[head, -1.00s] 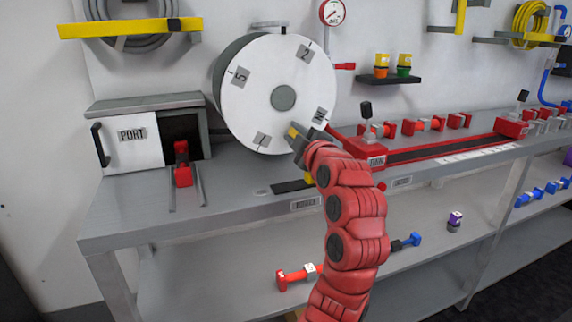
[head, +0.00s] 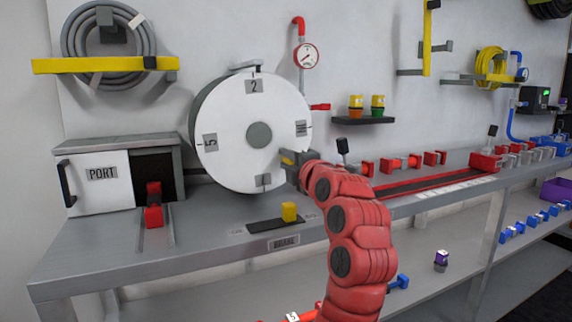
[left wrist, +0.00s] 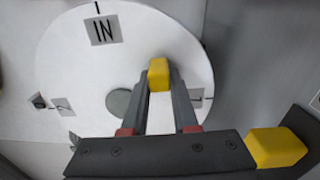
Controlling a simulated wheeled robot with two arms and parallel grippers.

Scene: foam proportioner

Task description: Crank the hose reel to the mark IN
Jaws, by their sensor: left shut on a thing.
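The hose reel (head: 225,130) is a white disc on a grey drum against the wall. Its 2 plate is at the top beside the dark pointer (head: 246,65). The 5 plate is at the left, the IN plate (head: 302,128) at the right and another plate at the bottom. My left gripper (head: 288,160) is shut on the yellow crank handle (left wrist: 159,74), low right of the hub (head: 259,135). In the left wrist view the handle sits between the fingertips, and the IN plate (left wrist: 103,30) is upper left of it. My right gripper is not in view.
A yellow brake block (head: 289,212) stands in a black slot below the reel. The PORT box (head: 100,175) is left, with a red piece (head: 153,215) at its opening. A red-edged rail (head: 430,190) runs to the right. A small shelf (head: 362,120) holds cups.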

